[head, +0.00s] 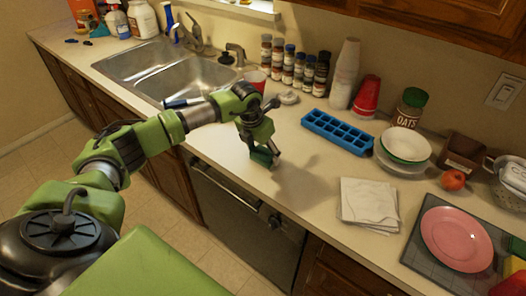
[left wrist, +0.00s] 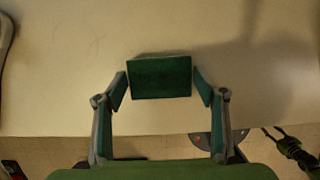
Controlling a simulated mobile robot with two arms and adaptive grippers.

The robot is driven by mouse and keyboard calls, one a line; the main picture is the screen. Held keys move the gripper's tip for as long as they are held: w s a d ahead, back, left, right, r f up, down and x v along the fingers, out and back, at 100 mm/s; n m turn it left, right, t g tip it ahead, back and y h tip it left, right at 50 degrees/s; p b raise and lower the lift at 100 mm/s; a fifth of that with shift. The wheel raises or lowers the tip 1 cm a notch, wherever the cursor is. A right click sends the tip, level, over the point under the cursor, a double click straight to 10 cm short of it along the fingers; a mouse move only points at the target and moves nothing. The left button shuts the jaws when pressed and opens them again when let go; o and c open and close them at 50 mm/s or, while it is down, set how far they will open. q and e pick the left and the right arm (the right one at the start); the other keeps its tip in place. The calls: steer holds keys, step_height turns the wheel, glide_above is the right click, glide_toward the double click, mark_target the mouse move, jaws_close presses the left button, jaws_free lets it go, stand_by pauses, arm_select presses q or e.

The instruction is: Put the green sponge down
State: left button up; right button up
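The green sponge (head: 262,158) is at the front edge of the counter, below my left gripper (head: 265,150) in the head view. In the left wrist view the sponge (left wrist: 160,78) is a dark green block between the two fingertips of my left gripper (left wrist: 160,86).
The double sink (head: 190,78) lies to the left. A blue ice tray (head: 337,131), spice jars (head: 288,66) and stacked cups (head: 345,73) stand behind. White napkins (head: 369,202) and a pink plate (head: 456,238) lie to the right.

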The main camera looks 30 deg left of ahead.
stand_by(0.3)
arm_select(q)
steer(key=shift+r, duration=0.2)
steer(key=shift+s+r, duration=0.1)
steer(key=shift+r, duration=0.2)
steer(key=b+v, duration=0.3)
steer(key=v, duration=0.8)
steer(key=shift+s+r+b, duration=0.1)
steer(key=shift+r+b, duration=0.05)
steer(key=shift+b, duration=0.25)
